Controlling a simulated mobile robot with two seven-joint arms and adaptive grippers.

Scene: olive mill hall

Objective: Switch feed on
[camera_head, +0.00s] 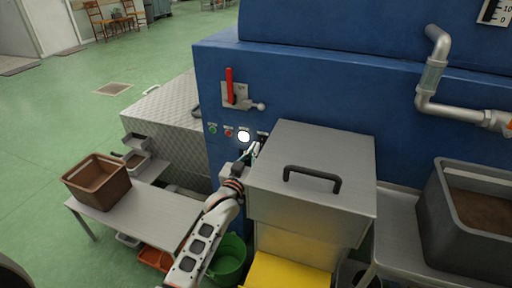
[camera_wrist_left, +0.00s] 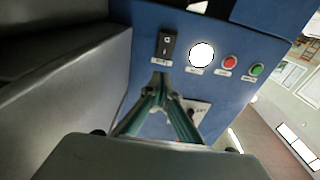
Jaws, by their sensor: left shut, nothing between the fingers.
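A black rocker switch (camera_wrist_left: 168,44) sits on the blue machine panel in the left wrist view, with a small label under it that I cannot read clearly. Its marked face shows; I cannot tell which way it is pressed. My left gripper (camera_wrist_left: 160,82) is shut and empty, its tips just below the switch in that view and seemingly apart from it. In the head view the left gripper (camera_head: 254,150) is at the panel, beside the steel box, and the switch is mostly hidden. A bright white lamp (camera_wrist_left: 201,54) is right of the switch. My right gripper is not in view.
Red (camera_wrist_left: 230,62) and green (camera_wrist_left: 256,70) buttons are right of the lamp. A steel box with a black handle (camera_head: 312,178) stands close beside the left gripper. A red lever (camera_head: 229,86) is above the panel. A brown crate (camera_head: 97,181) stands on the left table.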

